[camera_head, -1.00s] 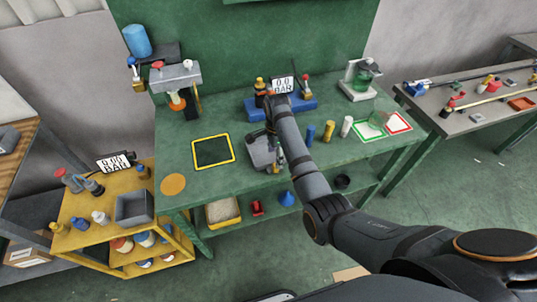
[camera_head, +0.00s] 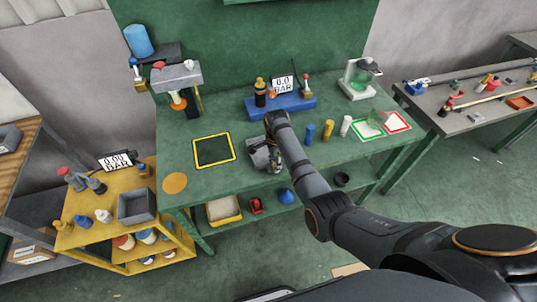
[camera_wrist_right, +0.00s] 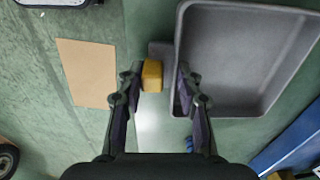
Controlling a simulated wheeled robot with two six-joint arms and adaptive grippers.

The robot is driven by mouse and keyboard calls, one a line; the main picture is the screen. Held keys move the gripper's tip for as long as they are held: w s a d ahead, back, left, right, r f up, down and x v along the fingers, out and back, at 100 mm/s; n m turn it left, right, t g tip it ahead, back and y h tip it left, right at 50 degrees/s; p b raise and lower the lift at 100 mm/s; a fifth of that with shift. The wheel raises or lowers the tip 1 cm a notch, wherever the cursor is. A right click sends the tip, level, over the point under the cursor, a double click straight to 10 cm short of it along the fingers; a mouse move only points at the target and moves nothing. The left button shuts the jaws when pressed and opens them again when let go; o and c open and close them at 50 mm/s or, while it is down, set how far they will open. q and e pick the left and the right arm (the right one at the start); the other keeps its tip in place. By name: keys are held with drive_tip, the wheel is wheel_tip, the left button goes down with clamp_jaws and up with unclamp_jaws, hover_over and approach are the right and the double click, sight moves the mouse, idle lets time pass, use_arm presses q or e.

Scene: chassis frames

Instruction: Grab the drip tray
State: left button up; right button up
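The drip tray (camera_head: 257,157) is a shallow grey tray on the green workbench, partly hidden by my right arm in the head view. In the right wrist view the tray (camera_wrist_right: 245,55) fills the upper right, with its near-left wall beside the right finger. A yellow block (camera_wrist_right: 152,76), apparently a grip on a grey tab at the tray's side, sits between the fingertips. My right gripper (camera_wrist_right: 160,72) is open around it, with the block closer to the left finger; contact is unclear. In the head view my right gripper (camera_head: 275,160) is mostly hidden. My left gripper is out of view.
A blue fixture (camera_head: 285,106) with a gauge reading 0.0 BAR stands behind the tray. Blue, yellow and white cylinders (camera_head: 328,128) stand to the right. A yellow-framed dark square (camera_head: 213,150) lies on free bench at left. A yellow cart (camera_head: 85,232) holds a grey bin (camera_head: 137,205).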

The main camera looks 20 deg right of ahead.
drive_tip(key=c, duration=0.4)
clamp_jaws()
drive_tip(key=shift+r, duration=0.25)
wheel_tip(320, 180, up, 2)
drive_tip(key=shift+w+r, duration=0.1)
drive_tip(key=shift+r, duration=0.05)
drive_tip(key=s+d+r+p, duration=0.2)
drive_tip(key=s+r+p, duration=0.3)
drive_tip(key=s+r, duration=0.5)
drive_tip(key=s, duration=0.4)
drive_tip(key=shift+d, duration=0.3)
